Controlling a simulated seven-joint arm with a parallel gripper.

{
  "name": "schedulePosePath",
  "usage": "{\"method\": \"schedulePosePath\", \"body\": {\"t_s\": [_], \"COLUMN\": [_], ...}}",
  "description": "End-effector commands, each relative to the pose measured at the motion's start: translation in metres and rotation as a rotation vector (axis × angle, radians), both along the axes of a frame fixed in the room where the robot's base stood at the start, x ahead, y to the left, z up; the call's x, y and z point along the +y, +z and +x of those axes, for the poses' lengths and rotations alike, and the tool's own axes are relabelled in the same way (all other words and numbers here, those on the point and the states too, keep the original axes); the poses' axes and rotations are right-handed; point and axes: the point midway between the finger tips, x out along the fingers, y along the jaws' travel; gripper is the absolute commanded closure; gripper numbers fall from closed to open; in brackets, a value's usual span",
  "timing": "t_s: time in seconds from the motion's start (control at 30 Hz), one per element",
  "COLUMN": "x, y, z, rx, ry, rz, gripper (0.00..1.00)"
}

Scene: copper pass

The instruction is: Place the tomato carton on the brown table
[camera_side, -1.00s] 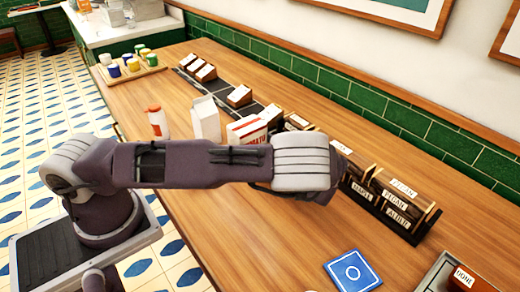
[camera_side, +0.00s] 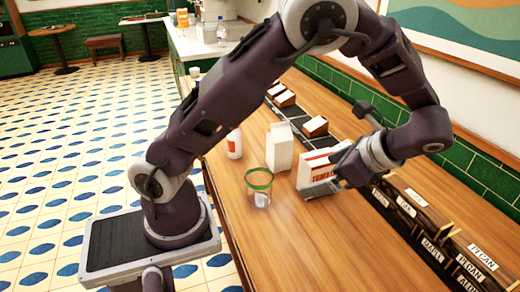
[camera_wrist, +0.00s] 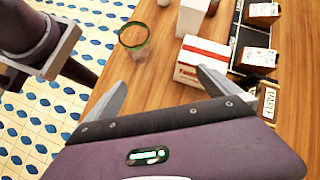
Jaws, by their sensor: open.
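The tomato carton (camera_side: 313,168), a white box with red bands, stands on the wooden counter (camera_side: 290,235). My gripper (camera_side: 328,184) is open close beside it in the side view, partly overlapping its lower right. In the wrist view the carton (camera_wrist: 203,58) lies beyond the right finger, and the space between the fingers of my gripper (camera_wrist: 160,88) is empty. I cannot tell whether a finger touches the carton. Small brown tables stand far back, one at the left (camera_side: 66,34) and one beside it (camera_side: 146,20). The brown wood counter also shows in the wrist view (camera_wrist: 160,75).
A green-rimmed glass (camera_side: 259,188) stands left of the carton, with a white carton (camera_side: 280,147) and a red-and-white bottle (camera_side: 234,143) behind. Labelled wooden boxes (camera_side: 420,208) line the right side. The front counter is bare.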

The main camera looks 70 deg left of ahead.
Motion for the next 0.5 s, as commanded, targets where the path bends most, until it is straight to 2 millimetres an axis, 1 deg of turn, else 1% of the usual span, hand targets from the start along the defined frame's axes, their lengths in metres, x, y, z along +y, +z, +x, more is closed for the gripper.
{"method": "schedulePosePath", "body": {"t_s": [0.03,0.07,0.1,0.17,0.2,0.23,0.3,0.4,0.5], "x": [0.003,0.003,0.002,0.000,-0.001,-0.003,-0.008,-0.014,-0.018], "y": [0.023,0.035,0.052,0.075,0.089,0.098,0.113,0.121,0.121], "z": [-0.015,-0.025,-0.038,-0.061,-0.077,-0.089,-0.116,-0.146,-0.163], "rx": [-0.097,-0.159,-0.244,-0.374,-0.463,-0.530,-0.680,-0.859,-0.977], "ry": [0.100,0.160,0.241,0.356,0.432,0.485,0.599,0.726,0.804], "rz": [-0.117,-0.183,-0.267,-0.382,-0.452,-0.499,-0.592,-0.680,-0.724], "gripper": [0.00,0.00,0.00,0.00,0.00,0.00,0.00,0.00,0.00]}}
